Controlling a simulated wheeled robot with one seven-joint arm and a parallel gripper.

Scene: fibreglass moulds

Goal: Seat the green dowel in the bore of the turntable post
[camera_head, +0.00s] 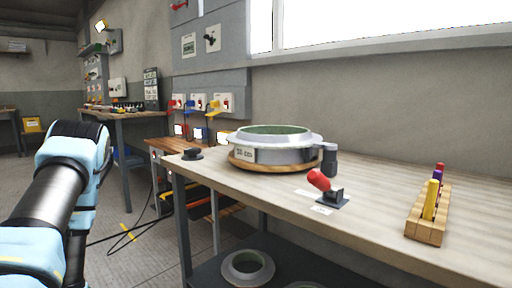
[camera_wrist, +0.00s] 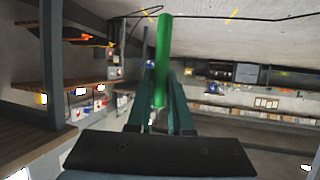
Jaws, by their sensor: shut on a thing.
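The green dowel (camera_wrist: 163,50) is in the wrist view, held between the two fingers of my gripper (camera_wrist: 160,80). It sticks out well past the fingertips and is free of anything else. The round mould on its wooden turntable (camera_head: 242,164) is on the workbench in the head view. A short dark grey post (camera_head: 329,160) stands at the right edge of the turntable; I cannot see into its bore from here. In the head view my arm is at the left, away from the bench, and my gripper is out of that picture.
A red-handled clamp (camera_head: 320,181) stands on the bench in front of the post. A wooden rack (camera_head: 426,228) with yellow, purple and red dowels is at the right. A small black object (camera_head: 192,154) lies near the bench's left corner. Cables (camera_head: 128,232) lie on the floor.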

